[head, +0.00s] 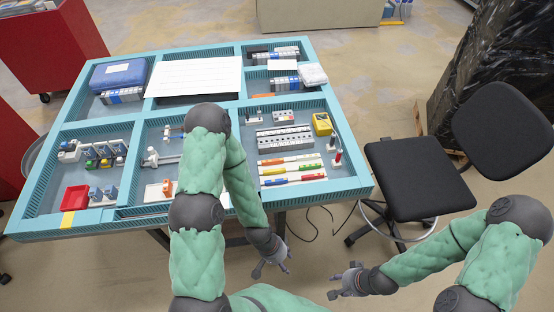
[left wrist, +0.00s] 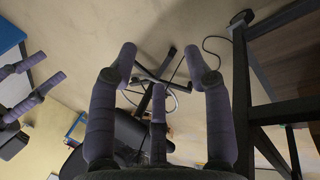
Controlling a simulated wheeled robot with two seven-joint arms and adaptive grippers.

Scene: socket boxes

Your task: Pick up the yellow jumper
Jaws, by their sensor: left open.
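Several rows of small coloured pieces (head: 290,169), with red, green, blue and yellow among them, lie in the right front compartment of the blue table tray (head: 362,186). They are too small to tell which one is the yellow jumper. My left gripper (head: 272,266) hangs empty in front of the table's front edge, below the tray top and apart from the pieces. Its fingers (left wrist: 160,80) are spread open in the left wrist view. My right gripper (head: 338,282) is to the right, also low, empty, with fingers apart; it also shows in the left wrist view (left wrist: 30,85).
A yellow device (head: 322,123) and grey socket blocks (head: 285,138) lie behind the coloured pieces. A red box (head: 75,198) sits at front left of the tray. A black chair (head: 420,180) stands right of the table. Floor is open in front.

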